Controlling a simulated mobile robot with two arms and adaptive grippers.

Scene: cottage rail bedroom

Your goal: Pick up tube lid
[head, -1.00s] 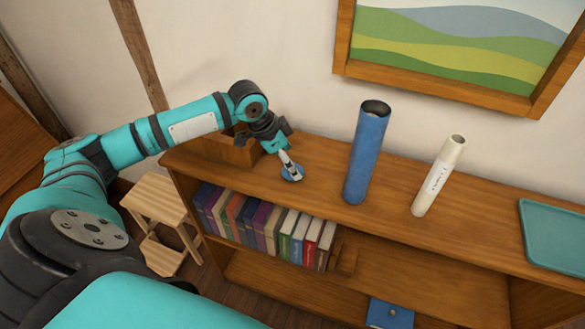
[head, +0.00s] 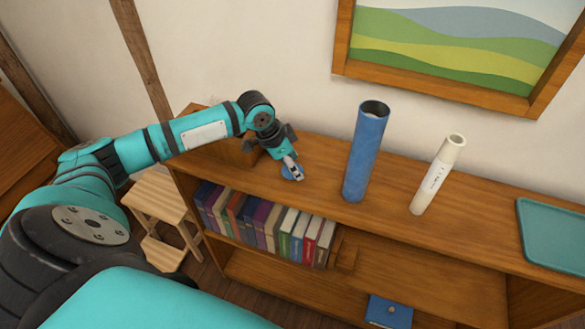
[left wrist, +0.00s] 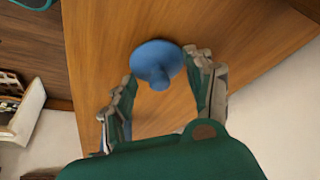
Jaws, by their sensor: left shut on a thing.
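The blue tube lid (head: 288,174) is a round disc with a small knob, at the left part of the shelf top. My left gripper (head: 294,172) reaches down to it. In the left wrist view the lid (left wrist: 153,56) sits between the fingertips of the left gripper (left wrist: 162,68), which is shut on it. I cannot tell whether the lid still touches the wood. The blue tube (head: 366,155) stands upright to the right, its top open. My right gripper is out of view.
A white tube (head: 437,176) stands right of the blue tube, and a teal tray (head: 553,236) lies at the far right. A wooden box (head: 232,152) is behind the left gripper. Books (head: 265,226) fill the shelf below. A wooden stool (head: 160,199) stands at the left.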

